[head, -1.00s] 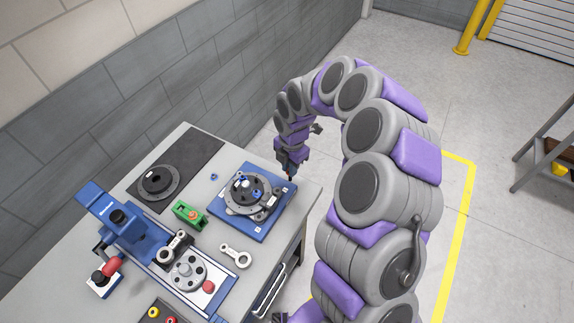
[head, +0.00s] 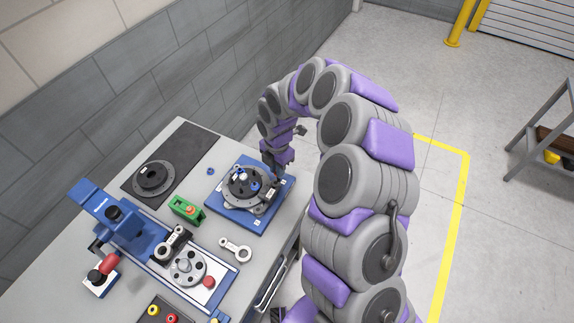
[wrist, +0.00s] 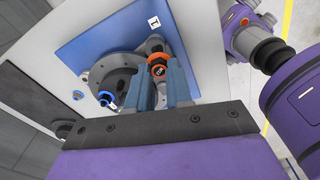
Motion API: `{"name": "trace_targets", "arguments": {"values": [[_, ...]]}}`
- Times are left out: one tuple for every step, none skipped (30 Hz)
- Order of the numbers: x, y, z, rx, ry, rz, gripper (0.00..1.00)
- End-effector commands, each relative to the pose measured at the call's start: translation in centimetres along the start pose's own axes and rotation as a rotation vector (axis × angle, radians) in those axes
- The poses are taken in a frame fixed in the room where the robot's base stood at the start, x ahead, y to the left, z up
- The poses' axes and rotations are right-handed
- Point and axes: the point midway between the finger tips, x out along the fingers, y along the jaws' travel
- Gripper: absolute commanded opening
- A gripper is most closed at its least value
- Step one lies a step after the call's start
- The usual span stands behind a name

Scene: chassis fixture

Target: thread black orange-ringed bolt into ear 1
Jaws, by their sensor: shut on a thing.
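The black orange-ringed bolt (wrist: 158,70) is between the fingers of my gripper (wrist: 156,76), which is shut on it. Ear 1 is the ring-like lug (wrist: 154,44) by the label "1" (wrist: 152,22). The bolt overlaps the ear in the wrist view; whether it has entered the hole is hidden. The round dark chassis (wrist: 112,68) sits on a blue base plate (wrist: 88,40). In the head view my gripper (head: 275,170) is at the chassis's upper right edge, and the bolt cannot be made out there.
A blue-ringed bolt (wrist: 106,98) stands on the chassis beside my left finger. In the head view, a green block (head: 186,209), a loose link (head: 236,249) and a blue clamp fixture (head: 140,240) lie left and in front. A dark mat (head: 165,165) holds a disc.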

Motion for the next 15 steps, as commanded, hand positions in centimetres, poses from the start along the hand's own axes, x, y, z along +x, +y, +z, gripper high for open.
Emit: {"name": "trace_targets", "arguments": {"values": [[0.1, 0.2, -0.2, -0.003, -0.003, -0.002, 0.0], [0.0, 0.2, -0.2, -0.003, -0.003, -0.002, 0.0], [0.0, 0.2, -0.2, -0.003, -0.003, -0.002, 0.0], [0.0, 0.1, 0.0, -0.003, -0.001, -0.001, 0.0], [-0.1, -0.1, 0.1, -0.003, 0.0, 0.001, 0.0], [-0.1, -0.3, 0.4, -0.002, 0.003, 0.002, 0.0], [-0.2, -0.5, 0.6, -0.002, 0.004, 0.004, 0.0], [-0.2, -0.7, 0.8, -0.001, 0.005, 0.005, 0.0], [-0.3, -0.9, 1.0, -0.001, 0.007, 0.007, 0.0], [-0.3, -1.0, 1.2, -0.001, 0.008, 0.008, 0.0], [-0.4, -1.1, 1.3, -0.002, 0.009, 0.009, 0.0], [-0.4, -1.2, 1.4, -0.002, 0.01, 0.01, 0.0], [-0.5, -1.2, 1.4, -0.001, 0.009, 0.01, 0.0], [-0.5, -1.1, 1.3, -0.001, 0.008, 0.009, 0.0], [-0.5, -0.9, 1.1, -0.001, 0.006, 0.007, 0.0]]}}
